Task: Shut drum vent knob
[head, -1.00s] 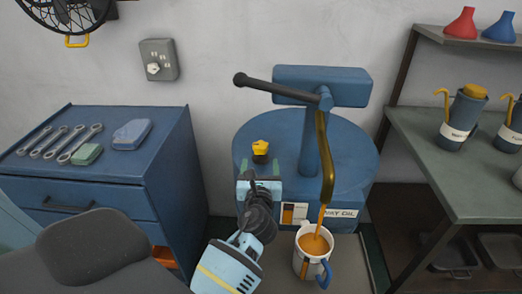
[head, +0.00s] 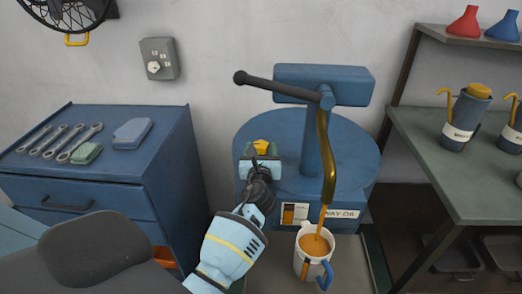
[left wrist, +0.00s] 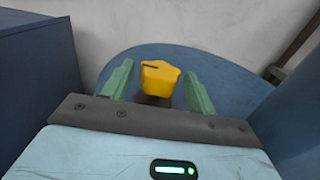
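The yellow vent knob (head: 262,146) stands on top of the blue oil drum (head: 345,150). In the left wrist view the knob (left wrist: 160,78) is star-shaped with a dark mark on its upper left. My left gripper (head: 261,152) is at the knob, its green fingers (left wrist: 158,82) open on either side with a gap to each. The pump's curved brass spout (head: 327,160) pours amber oil into a white mug (head: 314,250), which looks nearly full. My right gripper is not in view.
A blue tool cabinet (head: 165,195) with wrenches on top stands to the left. A grey shelf (head: 440,150) with oil cans stands to the right. The pump's dark lever (head: 280,90) reaches out above my left gripper.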

